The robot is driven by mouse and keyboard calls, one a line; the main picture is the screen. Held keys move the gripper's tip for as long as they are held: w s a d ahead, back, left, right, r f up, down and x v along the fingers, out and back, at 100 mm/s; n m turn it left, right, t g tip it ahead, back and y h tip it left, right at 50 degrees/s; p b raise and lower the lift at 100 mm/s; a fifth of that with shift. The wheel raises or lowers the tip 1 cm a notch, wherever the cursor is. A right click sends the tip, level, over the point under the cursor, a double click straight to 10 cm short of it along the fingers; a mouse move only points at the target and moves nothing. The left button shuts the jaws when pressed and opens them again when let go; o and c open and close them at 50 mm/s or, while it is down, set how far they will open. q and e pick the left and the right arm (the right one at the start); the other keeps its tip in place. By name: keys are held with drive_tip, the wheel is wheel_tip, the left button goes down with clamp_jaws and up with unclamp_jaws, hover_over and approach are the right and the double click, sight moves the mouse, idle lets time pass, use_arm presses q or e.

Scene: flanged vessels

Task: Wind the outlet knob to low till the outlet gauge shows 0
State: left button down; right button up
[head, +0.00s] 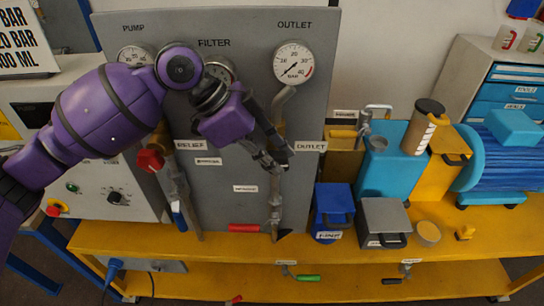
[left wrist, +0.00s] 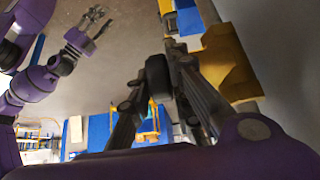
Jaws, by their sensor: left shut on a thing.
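The outlet gauge (head: 293,64) is a white round dial under the word OUTLET on the grey panel (head: 330,60). Its needle appears to point to the lower left, near the low end; the exact reading is too small to tell. My left gripper (head: 275,158) is shut on the outlet knob, beside the OUTLET label (head: 310,146). In the left wrist view the black knob (left wrist: 158,78) sits between the fingers; in the head view the gripper mostly hides it. My right gripper (left wrist: 90,30) shows in the left wrist view, open and away from the panel.
A red relief knob (head: 150,160) is left of my left gripper. Blue and grey boxes, including the grey one (head: 384,222), stand right on the yellow bench (head: 300,250). My left arm partly covers the filter gauge (head: 219,70).

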use_arm(q)
drive_tip(key=c, duration=1.9)
unclamp_jaws()
drive_tip(key=shift+r, duration=0.1)
drive_tip(key=v, duration=1.2)
